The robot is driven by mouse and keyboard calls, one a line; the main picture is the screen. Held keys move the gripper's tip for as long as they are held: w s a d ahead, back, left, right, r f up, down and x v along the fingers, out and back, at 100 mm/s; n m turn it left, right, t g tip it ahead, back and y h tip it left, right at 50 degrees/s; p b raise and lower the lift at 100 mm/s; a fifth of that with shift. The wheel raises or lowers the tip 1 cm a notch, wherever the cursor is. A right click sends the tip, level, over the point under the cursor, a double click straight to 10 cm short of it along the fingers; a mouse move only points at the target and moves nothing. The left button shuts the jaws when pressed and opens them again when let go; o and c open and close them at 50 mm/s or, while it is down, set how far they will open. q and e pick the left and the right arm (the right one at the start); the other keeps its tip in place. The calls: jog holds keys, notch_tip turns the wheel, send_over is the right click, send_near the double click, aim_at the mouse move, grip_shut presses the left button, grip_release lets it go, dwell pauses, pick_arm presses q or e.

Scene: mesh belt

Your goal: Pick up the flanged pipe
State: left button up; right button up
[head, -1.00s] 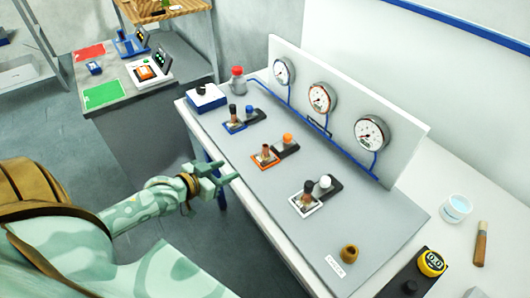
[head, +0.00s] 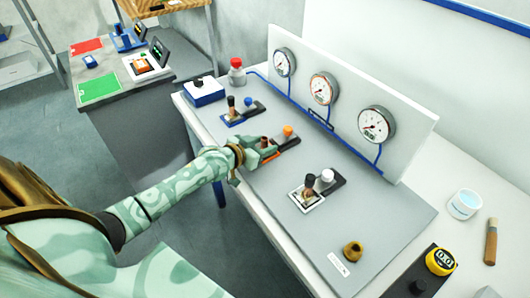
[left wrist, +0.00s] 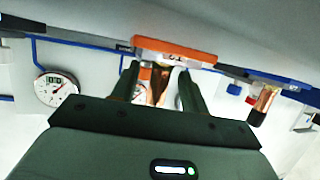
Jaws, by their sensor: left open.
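A copper-brown pipe (head: 264,142), which I take to be the flanged pipe, stands upright at the middle orange-framed station (head: 287,144) on the grey panel. In the left wrist view the pipe (left wrist: 159,88) shows between the two fingers, below the orange frame (left wrist: 174,51). My left gripper (head: 265,150) is at the pipe with its fingers open, one on either side. I cannot tell whether either finger touches it. The gripper partly hides the pipe and station in the head view. My right gripper is not in view.
A blue-framed station (head: 236,116) and a white-framed station (head: 311,193) stand on either side, each with upright pieces. Three gauges (head: 324,89) line the back board. A brass fitting (head: 353,251) sits at the front. The panel between stations is clear.

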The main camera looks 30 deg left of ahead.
pick_arm(q)
jog(key=shift+w+d+f, duration=0.1)
jog(key=shift+w+f, duration=0.05)
jog(key=shift+w, duration=0.15)
grip_shut()
